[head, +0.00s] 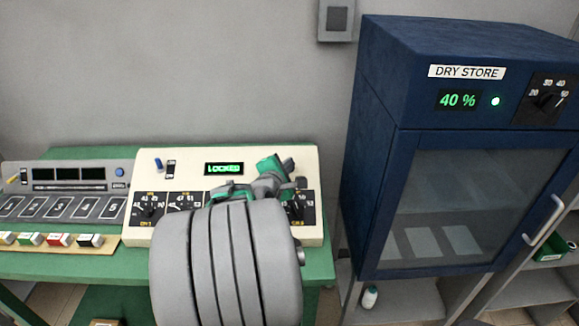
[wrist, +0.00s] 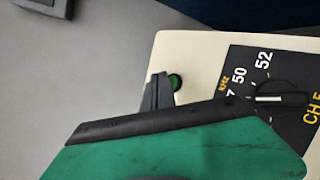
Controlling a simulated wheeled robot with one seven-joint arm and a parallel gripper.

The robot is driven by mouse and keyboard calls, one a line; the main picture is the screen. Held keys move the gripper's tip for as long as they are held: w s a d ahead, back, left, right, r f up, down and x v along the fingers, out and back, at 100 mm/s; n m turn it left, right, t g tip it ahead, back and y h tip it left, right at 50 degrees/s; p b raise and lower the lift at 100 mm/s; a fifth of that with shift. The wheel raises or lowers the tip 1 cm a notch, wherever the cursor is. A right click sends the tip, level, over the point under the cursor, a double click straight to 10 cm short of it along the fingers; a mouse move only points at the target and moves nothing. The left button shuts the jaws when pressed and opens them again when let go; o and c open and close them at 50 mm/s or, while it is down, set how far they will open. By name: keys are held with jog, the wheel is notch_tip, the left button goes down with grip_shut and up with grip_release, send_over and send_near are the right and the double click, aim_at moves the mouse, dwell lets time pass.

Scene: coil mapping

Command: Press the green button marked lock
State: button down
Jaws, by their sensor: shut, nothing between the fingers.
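The cream panel (head: 230,170) stands on the green bench, and its small display (head: 224,168) reads "LOCKED" in green letters. A round green button (wrist: 176,82) shows in the wrist view near the panel's edge, beside a black dial plate; no "lock" marking is readable there. My gripper (head: 288,165) is over the panel's upper right part in the head view and hides the button there. It is shut and empty. In the wrist view its dark tip (wrist: 158,92) is right beside the button and overlaps its left edge; I cannot tell whether they touch.
The dial plate (wrist: 270,100) has a black knob and is close to the green gripper part. A blue "DRY STORE" cabinet (head: 370,150) stands at the right. A grey unit with numbered keys (head: 65,190) and several coloured blocks (head: 58,240) are at the left.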

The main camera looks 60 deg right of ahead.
notch_tip(320, 180, up, 5)
jog(key=s+a+p, duration=0.1)
jog(key=a+p, duration=0.1)
jog(key=p, duration=0.3)
jog(key=shift+s+a, duration=0.2)
jog(key=shift+a, duration=0.15)
jog(key=shift+r, duration=0.1)
